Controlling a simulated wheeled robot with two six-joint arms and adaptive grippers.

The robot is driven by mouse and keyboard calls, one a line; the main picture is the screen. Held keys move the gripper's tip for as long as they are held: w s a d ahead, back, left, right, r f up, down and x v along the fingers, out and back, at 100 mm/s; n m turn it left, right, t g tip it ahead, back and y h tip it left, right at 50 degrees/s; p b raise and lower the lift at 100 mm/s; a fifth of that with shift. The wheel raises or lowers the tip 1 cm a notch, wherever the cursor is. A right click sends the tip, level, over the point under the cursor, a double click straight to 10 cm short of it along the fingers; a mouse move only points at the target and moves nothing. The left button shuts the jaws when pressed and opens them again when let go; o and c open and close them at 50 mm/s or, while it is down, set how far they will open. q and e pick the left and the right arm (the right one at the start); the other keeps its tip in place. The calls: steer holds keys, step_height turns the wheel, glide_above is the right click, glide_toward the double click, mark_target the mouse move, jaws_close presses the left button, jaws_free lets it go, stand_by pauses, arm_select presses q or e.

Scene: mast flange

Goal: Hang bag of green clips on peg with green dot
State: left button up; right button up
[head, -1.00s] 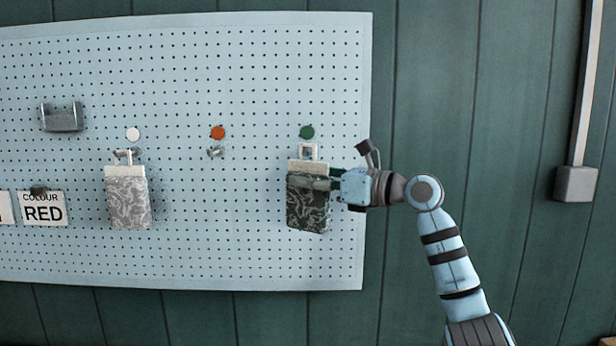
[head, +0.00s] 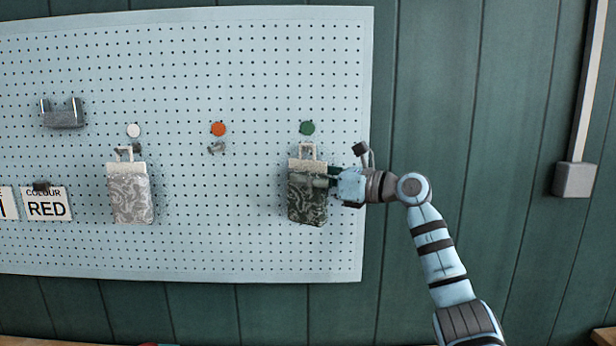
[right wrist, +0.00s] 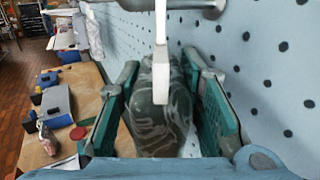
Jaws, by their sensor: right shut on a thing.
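The dark green patterned bag (head: 308,205) hangs upright in front of the pegboard, below the green dot (head: 307,128). It has a pale top band and a pale loop handle (head: 308,147). My right gripper (head: 328,182) reaches in from the right and is shut on the bag. In the right wrist view, the bag (right wrist: 160,115) sits between the fingers, with the white handle strip (right wrist: 160,50) rising above it. A grey metal peg (right wrist: 203,62) shows beside the strip, on the board side. I cannot tell whether it passes through the handle. My left gripper is not in view.
A light grey patterned bag (head: 131,195) hangs below the white dot (head: 134,130). A bare peg (head: 217,147) sits below the orange dot (head: 218,129). A metal bracket (head: 62,113) and a RED sign (head: 46,204) are at left. The board around the held bag is clear.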

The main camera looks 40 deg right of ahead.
steer(key=o, duration=1.3)
steer(key=v, duration=0.7)
steer(key=shift+s, duration=0.4)
